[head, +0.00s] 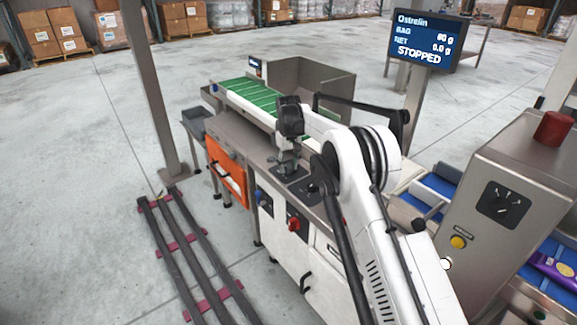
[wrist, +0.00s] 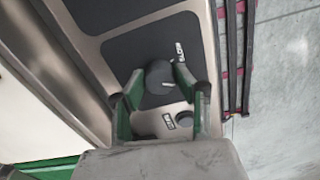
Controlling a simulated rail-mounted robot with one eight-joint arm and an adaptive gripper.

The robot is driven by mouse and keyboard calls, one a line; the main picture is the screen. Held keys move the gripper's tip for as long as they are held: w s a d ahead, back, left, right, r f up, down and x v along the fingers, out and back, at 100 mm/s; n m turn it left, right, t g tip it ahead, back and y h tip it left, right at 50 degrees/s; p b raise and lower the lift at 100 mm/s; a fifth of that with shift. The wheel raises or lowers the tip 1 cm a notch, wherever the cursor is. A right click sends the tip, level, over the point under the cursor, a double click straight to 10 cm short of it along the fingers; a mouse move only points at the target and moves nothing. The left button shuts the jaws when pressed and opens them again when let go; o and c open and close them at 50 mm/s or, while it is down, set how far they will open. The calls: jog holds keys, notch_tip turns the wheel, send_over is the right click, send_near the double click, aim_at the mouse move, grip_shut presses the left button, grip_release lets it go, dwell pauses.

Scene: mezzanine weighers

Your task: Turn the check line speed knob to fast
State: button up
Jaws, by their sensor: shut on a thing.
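In the wrist view a dark round knob (wrist: 158,75) stands on a black plate (wrist: 125,45). Small white lettering, which seems to read SLOW, lies just above and right of it; a short white mark shows at its lower right. My gripper (wrist: 160,80) is shut on the knob, with one green finger on each side. In the head view my gripper (head: 287,166) is down at the black plates on the steel counter top; the knob is hidden there by the gripper and arm.
A second small round control (wrist: 187,119) with a label sits near my right finger. A red knob (head: 293,224) is on the cabinet front. The right cabinet has a black dial (head: 503,204) and yellow button (head: 458,242). The screen (head: 422,40) reads STOPPED. A green belt (head: 250,94) lies behind.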

aim_at(289, 165)
jog(key=shift+m, duration=0.6)
jog(key=o, duration=1.1)
notch_tip(289, 165, up, 12)
jog(key=shift+r, duration=0.1)
